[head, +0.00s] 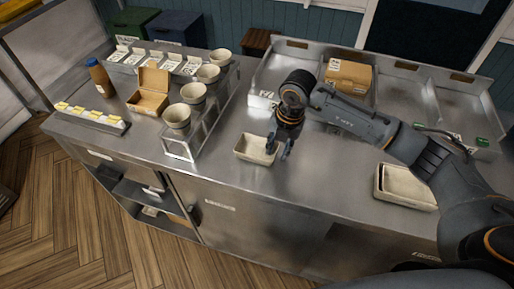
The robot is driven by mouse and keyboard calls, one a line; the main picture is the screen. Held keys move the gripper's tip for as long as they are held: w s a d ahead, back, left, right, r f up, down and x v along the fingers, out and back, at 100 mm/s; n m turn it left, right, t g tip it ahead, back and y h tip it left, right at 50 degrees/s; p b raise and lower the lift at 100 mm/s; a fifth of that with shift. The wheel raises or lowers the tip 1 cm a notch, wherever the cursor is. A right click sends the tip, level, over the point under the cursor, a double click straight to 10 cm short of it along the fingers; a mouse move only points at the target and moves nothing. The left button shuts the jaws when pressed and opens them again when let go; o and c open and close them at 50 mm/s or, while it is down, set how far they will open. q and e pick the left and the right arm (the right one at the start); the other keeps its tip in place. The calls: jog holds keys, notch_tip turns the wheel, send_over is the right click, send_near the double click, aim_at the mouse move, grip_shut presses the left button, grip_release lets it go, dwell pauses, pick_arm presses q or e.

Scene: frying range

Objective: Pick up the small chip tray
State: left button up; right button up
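A small pale chip tray (247,157) sits on the steel counter, near its front edge and left of the picture's centre. My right gripper (278,149) points down at the tray's right end. Its two fingers look apart, one over or beside the tray's right end and one to the right of it. I cannot tell whether either finger touches the tray. The fingers hide part of the tray's right end. My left gripper is not in view.
Larger pale trays (405,201) lie at the right, beside my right arm. A metal rack (181,150) with several cups stands left of the small tray. An open cardboard box (149,102), a bottle (100,80) and a cardboard package (348,74) stand farther back.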

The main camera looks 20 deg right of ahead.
grip_shut()
jog(key=shift+r, duration=0.1)
